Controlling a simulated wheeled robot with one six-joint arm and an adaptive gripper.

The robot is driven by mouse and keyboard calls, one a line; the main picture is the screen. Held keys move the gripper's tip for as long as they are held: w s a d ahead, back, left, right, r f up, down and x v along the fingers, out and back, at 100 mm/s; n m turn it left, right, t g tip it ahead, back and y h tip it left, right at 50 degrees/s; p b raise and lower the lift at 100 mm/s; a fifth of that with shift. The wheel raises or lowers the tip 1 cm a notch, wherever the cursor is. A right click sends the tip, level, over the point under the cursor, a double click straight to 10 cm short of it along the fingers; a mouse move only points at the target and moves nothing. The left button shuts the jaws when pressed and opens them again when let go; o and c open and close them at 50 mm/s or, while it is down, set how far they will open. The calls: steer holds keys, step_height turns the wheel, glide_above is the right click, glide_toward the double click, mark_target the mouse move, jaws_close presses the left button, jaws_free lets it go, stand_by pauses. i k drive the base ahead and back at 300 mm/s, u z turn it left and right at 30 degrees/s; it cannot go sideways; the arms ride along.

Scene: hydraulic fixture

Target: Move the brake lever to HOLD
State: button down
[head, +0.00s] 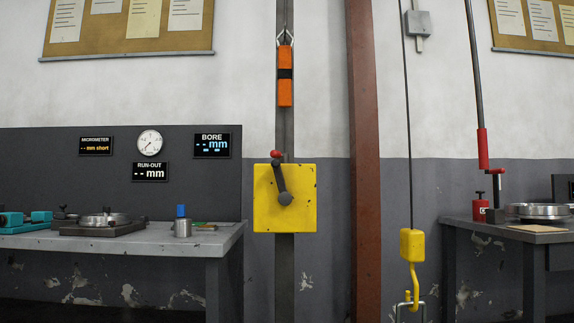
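A yellow box (301,210) is mounted on a dark vertical post in the middle of the head view. A dark lever (280,183) pivots on its front, at a round hub (285,199). The lever points up and slightly left and ends in a red knob (276,154) just above the box's top edge. I take this as the brake lever. No HOLD marking can be read on the box. My gripper is not in view.
A grey bench (150,237) with tools stands left of the box. A brown column (363,150) and a hanging yellow hook block (412,245) are to its right. Another bench (455,228) stands far right. An orange block (285,60) hangs above the box.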

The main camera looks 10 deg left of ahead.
mark_target(285, 157)
steer(key=u, duration=0.05)
steer(key=k, duration=0.5)
steer(key=u, duration=1.65)
steer(key=i, duration=1.5)
steer(key=z, duration=2.25)
steer(key=i, duration=0.2)
steer(key=z, duration=0.05)
